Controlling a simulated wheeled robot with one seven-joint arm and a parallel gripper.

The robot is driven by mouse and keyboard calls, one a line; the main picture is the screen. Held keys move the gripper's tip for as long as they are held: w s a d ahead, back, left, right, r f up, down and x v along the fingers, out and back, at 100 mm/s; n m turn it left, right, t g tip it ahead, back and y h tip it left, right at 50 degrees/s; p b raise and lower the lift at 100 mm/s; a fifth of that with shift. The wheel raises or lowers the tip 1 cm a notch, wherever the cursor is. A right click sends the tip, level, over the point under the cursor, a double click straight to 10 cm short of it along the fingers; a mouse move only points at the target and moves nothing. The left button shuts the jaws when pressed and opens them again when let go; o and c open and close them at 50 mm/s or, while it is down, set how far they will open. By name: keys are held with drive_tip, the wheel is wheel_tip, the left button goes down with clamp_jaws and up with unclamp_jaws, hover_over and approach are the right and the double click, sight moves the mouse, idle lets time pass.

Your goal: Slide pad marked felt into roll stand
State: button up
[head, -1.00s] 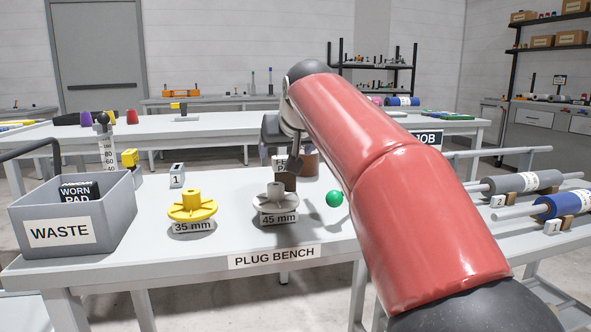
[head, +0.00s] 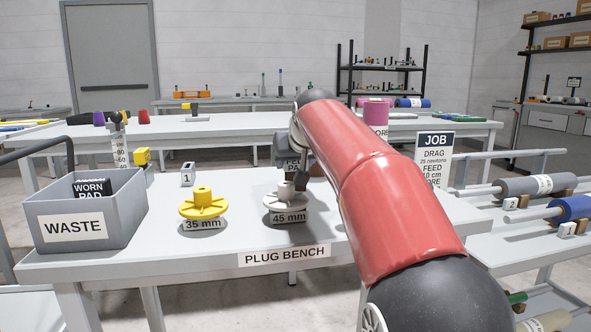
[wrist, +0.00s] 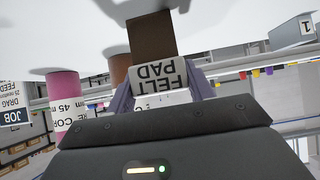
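The pad marked FELT PAD (wrist: 160,78) is a brown block with a white label, seen upside down in the wrist view. Rolls marked 2 (head: 538,186) and 1 (head: 572,208) lie on a rack at right; no label there reads roll stand.
A yellow 35 mm plug (head: 203,205) and a grey 45 mm plug (head: 284,203) stand at the bench front. A grey waste bin (head: 120,228) with a worn pad is at left. A pink core (head: 376,112) and the JOB sign (head: 436,158) stand behind.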

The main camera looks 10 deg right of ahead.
drive_tip(key=c, duration=0.5)
drive_tip(key=shift+r, duration=0.1)
wheel_tip(320, 180, up, 20)
drive_tip(key=p, duration=1.1)
